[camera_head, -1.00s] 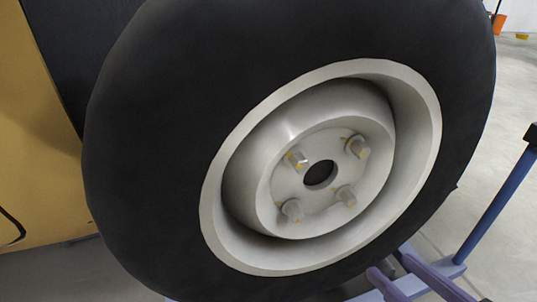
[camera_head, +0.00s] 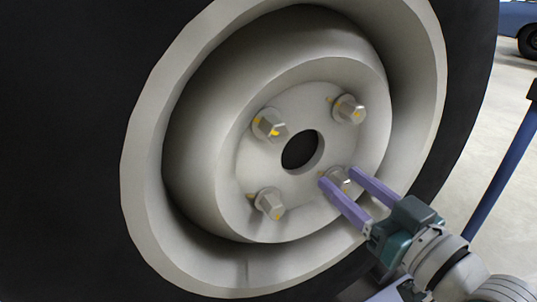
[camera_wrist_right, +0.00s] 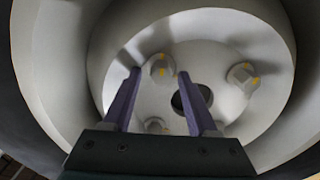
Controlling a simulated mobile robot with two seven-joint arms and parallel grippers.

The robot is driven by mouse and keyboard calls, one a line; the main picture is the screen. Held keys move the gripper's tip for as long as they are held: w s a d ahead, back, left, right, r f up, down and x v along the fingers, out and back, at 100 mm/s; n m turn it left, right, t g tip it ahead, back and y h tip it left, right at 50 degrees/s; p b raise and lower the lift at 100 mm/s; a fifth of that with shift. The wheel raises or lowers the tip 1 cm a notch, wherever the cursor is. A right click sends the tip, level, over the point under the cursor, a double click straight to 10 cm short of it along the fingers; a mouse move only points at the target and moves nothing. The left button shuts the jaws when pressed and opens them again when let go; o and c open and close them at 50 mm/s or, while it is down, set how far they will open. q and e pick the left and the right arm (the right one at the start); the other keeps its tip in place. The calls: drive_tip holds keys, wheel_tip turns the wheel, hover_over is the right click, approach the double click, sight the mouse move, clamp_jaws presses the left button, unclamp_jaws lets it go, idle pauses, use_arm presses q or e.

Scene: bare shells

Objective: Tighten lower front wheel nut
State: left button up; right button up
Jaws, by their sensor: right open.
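Several grey hex nuts with yellow marks sit on the wheel hub around a dark centre hole. In the head view, the lower right nut (camera_head: 341,175) is partly hidden by my right gripper (camera_head: 339,177). The gripper's two purple fingers are open, one on each side of this nut; contact cannot be told. In the right wrist view, a nut (camera_wrist_right: 162,68) shows between the tips of the open gripper (camera_wrist_right: 159,73). The lower left nut (camera_head: 269,203) and the upper nuts (camera_head: 270,124) (camera_head: 349,108) are clear of the gripper. My left gripper is not in view.
The pale wheel rim (camera_head: 146,160) curves around the recessed hub, with the black tyre (camera_head: 60,150) outside it. A blue post (camera_head: 503,172) stands at the right. A blue car (camera_head: 520,20) shows at the far upper right.

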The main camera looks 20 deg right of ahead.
drive_tip(key=shift+w, duration=0.1)
drive_tip(key=shift+c, duration=0.2)
clamp_jaws()
idle(0.5)
